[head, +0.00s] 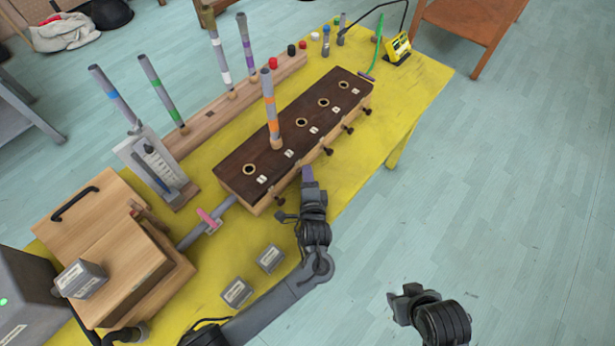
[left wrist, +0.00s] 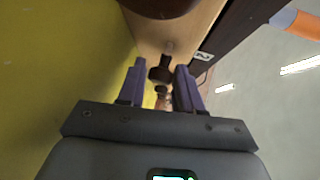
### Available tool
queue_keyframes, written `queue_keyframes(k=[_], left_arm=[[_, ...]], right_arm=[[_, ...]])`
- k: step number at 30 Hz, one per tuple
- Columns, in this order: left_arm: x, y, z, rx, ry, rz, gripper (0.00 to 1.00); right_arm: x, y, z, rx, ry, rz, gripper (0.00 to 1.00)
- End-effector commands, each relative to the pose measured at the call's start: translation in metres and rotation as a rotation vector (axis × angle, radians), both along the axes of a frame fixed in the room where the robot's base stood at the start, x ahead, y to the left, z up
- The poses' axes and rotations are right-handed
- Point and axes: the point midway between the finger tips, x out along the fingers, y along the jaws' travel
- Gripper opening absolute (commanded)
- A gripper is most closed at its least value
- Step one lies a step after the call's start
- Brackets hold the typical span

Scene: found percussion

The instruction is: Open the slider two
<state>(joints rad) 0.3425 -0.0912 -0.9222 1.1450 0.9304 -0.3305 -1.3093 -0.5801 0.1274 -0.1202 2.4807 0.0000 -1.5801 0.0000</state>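The long wooden box (head: 262,208) has a dark top with several round holes and small white labels. Dark slider knobs stick out along its front side, such as the near-end one (head: 282,203) and one farther along (head: 327,151). My left gripper (head: 308,175) is at the front side between these two and hides that stretch. In the left wrist view its purple fingers (left wrist: 159,88) are apart, with a dark knob (left wrist: 160,73) at the gap near their tips; contact cannot be told. My right gripper (head: 407,295) is off the table at lower right, its fingers unclear.
A grey-and-orange tube (head: 269,100) stands in the box's second hole. Several tubes stand on a wooden rail (head: 205,125) behind. Two grey blocks (head: 237,292) (head: 270,258) lie near my left arm. The yellow table (head: 345,185) is clear in front of the box.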

Motion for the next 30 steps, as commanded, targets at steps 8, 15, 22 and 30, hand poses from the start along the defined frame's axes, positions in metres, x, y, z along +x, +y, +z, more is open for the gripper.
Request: queue_keyframes(k=[8, 15, 22, 30], left_arm=[[0.0088, 0.0008, -0.0019, 0.000, 0.001, -0.001, 0.35], [0.0085, 0.0007, -0.0017, 0.000, 0.001, 0.000, 0.25], [0.0083, 0.0008, -0.0020, 0.000, 0.001, 0.000, 0.00], [0.0063, 0.0033, -0.0003, 0.000, 0.003, 0.008, 0.00]], right_arm=[[0.0002, 0.0002, -0.0032, 0.002, 0.000, -0.002, 0.43], [0.0003, 0.0015, -0.0030, 0.007, 0.000, -0.005, 0.43], [0.0003, 0.0024, -0.0030, 0.011, 0.001, -0.007, 0.43], [0.0003, 0.0024, 0.0020, 0.011, 0.002, -0.007, 0.43]])
